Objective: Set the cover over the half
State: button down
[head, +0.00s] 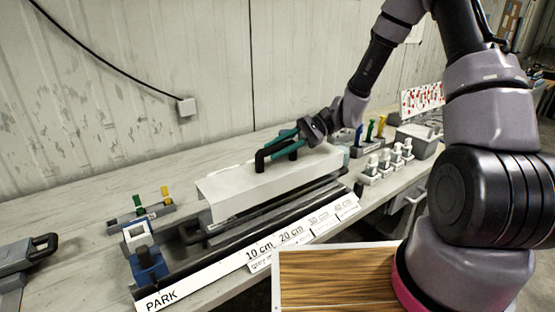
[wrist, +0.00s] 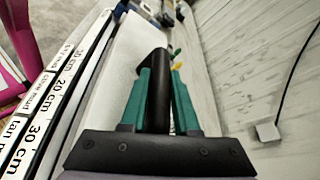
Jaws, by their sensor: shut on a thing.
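The cover (head: 265,184) is a long white angled sheet with a black bar handle (head: 272,152) on top. My gripper (head: 281,146) has teal fingers shut on that handle. In the wrist view my gripper (wrist: 160,75) has a finger on each side of the black handle (wrist: 158,105), with the white cover (wrist: 125,70) beneath. The cover lies lengthwise above a long dark rack (head: 250,222) on the bench. Whatever half lies under it is hidden by the cover, and I cannot tell whether the cover touches the rack.
Labelled strips (head: 290,236) and a PARK strip (head: 190,287) run along the rack's front. A blue-and-white block (head: 146,252) stands at its left end. White pieces (head: 385,164) and coloured-handled tools (head: 371,130) stand at right. A grey case (head: 28,254) lies far left.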

aim_at(278, 165)
jog(key=shift+f, duration=1.45)
jog(key=shift+f, duration=0.1)
jog(key=shift+f, duration=0.5)
jog(key=c, duration=0.7)
grip_release()
jog(key=shift+o, duration=0.2)
